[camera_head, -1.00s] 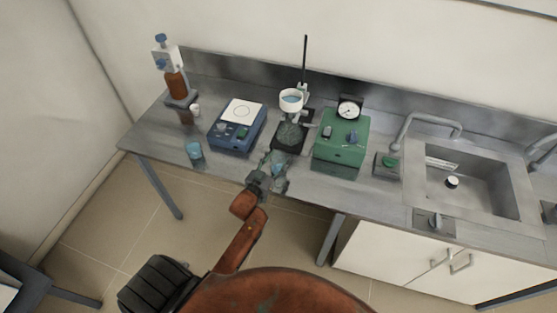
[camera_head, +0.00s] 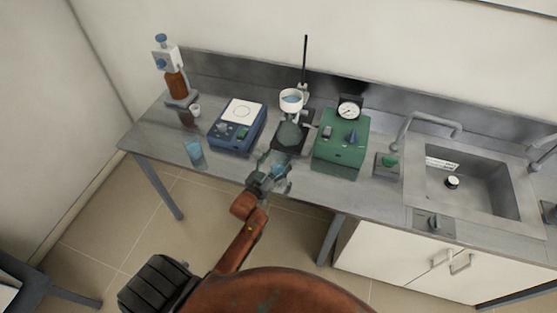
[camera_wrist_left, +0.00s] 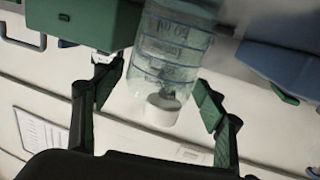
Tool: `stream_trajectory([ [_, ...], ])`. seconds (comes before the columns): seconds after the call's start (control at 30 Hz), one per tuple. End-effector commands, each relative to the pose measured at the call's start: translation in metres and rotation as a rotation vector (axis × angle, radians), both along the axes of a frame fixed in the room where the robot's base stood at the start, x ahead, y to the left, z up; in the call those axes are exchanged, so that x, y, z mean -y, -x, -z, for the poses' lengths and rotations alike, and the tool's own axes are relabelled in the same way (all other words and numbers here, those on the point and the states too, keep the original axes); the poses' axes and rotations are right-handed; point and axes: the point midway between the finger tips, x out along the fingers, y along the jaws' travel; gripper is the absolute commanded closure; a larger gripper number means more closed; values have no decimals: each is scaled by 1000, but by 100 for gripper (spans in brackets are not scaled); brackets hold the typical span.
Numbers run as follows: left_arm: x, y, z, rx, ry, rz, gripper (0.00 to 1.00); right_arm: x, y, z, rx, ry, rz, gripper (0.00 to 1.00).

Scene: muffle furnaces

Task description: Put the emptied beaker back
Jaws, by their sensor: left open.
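A clear graduated beaker (camera_wrist_left: 176,45) shows in the left wrist view between and beyond my fingers. In the head view it is a faint glassy shape (camera_head: 279,162) at the front of the bench, between the blue and green devices. My left gripper (camera_head: 273,176) is just in front of it. In the wrist view my left gripper (camera_wrist_left: 155,88) is open, with one finger to each side of the beaker's near end and gaps visible. Whether the beaker touches the bench is hard to tell. My right gripper is not in view.
A beaker of blue liquid (camera_head: 194,153) stands at the front left. A blue device (camera_head: 238,125), a stand with a white funnel (camera_head: 291,101) holding blue liquid, and a green pump (camera_head: 341,145) surround the spot. A sink (camera_head: 470,185) is to the right.

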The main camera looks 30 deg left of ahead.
Motion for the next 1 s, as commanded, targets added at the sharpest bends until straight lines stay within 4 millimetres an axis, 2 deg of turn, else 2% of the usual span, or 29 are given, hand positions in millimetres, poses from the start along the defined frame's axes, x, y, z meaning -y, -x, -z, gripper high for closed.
stream_trajectory([
  [0.17, 0, 26, 0, -3, -1, -1, 34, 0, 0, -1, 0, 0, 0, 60],
  [0.4, 2, 77, -2, -3, 0, -1, 34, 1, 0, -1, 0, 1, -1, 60],
  [0.6, 3, 108, -4, -2, 0, -1, 34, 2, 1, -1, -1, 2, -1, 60],
  [0.77, 4, 118, -6, -1, 0, 0, 34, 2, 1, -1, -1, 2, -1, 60],
  [1.0, 4, 119, -6, 0, 0, 0, 34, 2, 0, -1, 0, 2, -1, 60],
])
